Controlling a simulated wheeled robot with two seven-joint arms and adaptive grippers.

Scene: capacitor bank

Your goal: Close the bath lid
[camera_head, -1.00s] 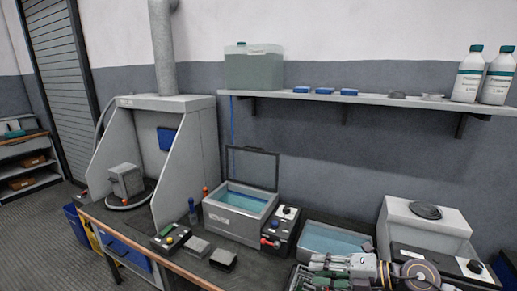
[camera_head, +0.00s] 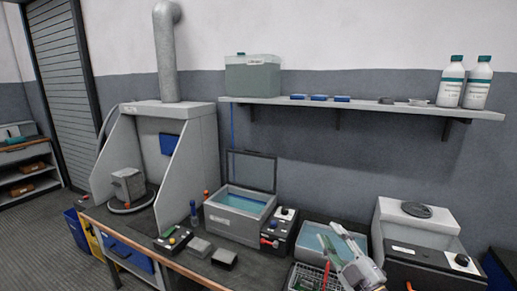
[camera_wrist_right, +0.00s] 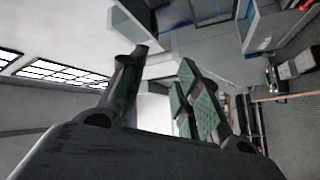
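The grey bath (camera_head: 236,224) stands on the bench in the head view, with blue liquid inside. Its framed, see-through lid (camera_head: 251,171) stands raised, nearly upright, at the bath's back edge. My right gripper (camera_head: 331,240) is in front of and over a second, open bath (camera_head: 305,241), to the right of the lidded one and apart from the lid. In the right wrist view its fingers (camera_wrist_right: 160,85) are spread, with green surfaces on the right-hand finger; I see nothing clearly held. My left gripper is not in view.
A control box (camera_head: 280,228) with a knob and red lever stands between the two baths. A wire basket (camera_head: 302,280) sits at the lower right. A shelf (camera_head: 360,104) with bottles hangs above. A fume hood (camera_head: 198,150) stands left.

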